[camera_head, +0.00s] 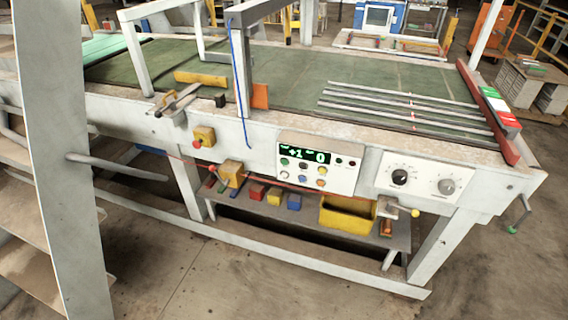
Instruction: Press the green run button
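A white control panel (342,175) is set in the front side of a long worktable. It has a dark display (306,155) with green figures that look like "+1" and "0". A small green button (284,162) sits at the panel's left, just below the display. Several other small buttons, among them white, blue and orange ones, are beside and below it. Any lettering is too small to read. My gripper is not in view, so its place relative to the green button cannot be seen.
Two round knobs (400,177) are right of the panel. A lower shelf holds a yellow bin (347,213) and small coloured blocks. A grey upright (62,150) with shelves stands at left. The floor in front (300,290) is clear.

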